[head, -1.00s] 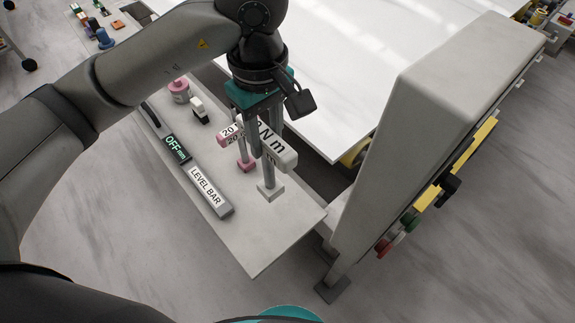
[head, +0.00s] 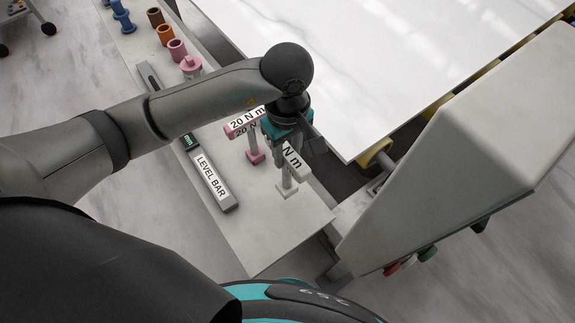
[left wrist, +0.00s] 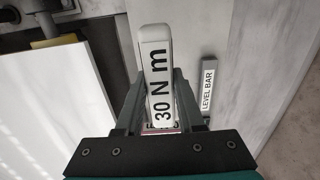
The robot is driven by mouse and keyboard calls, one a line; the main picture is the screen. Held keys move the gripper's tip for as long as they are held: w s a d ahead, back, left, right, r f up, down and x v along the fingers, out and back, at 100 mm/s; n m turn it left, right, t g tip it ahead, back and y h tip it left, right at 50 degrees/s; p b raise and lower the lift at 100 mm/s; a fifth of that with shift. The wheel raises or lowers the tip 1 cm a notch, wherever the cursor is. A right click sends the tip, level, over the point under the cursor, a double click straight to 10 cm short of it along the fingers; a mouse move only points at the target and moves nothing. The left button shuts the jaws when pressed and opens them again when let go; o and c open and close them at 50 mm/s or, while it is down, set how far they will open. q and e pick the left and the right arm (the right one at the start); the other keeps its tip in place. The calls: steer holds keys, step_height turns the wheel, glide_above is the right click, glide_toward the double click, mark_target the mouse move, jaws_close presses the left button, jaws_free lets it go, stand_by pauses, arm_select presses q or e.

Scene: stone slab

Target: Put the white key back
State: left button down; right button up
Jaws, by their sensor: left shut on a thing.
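The white key (head: 296,162) has a T shape, with a bar marked N m and a square foot. In the left wrist view its bar (left wrist: 156,75) reads 30 N m and lies between the fingers. My left gripper (head: 283,160) points down and is shut on the white key; its fingers partly hide the key's stem. The foot shows just above or on the pale bench (head: 270,228); I cannot tell if it touches. A pink key (head: 244,122) marked 20 N m stands upright just left of the gripper. My right gripper is not in view.
A grey level bar (head: 209,182) lies on the bench to the left. Pink, orange, brown and blue round pieces stand further back. A large white slab (head: 360,60) lies behind, and a pale machine housing (head: 470,150) rises on the right. The bench's front corner is clear.

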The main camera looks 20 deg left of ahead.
arm_select(q)
steer(key=shift+w+f, duration=0.1)
steer(key=shift+f, duration=2.9)
steer(key=shift+b, duration=0.3)
steer(key=shift+f, duration=0.2)
steer(key=c, duration=0.5)
jaws_free()
steer(key=shift+r, duration=0.15)
step_height(320, 180, up, 12)
steer(key=shift+r, duration=0.1)
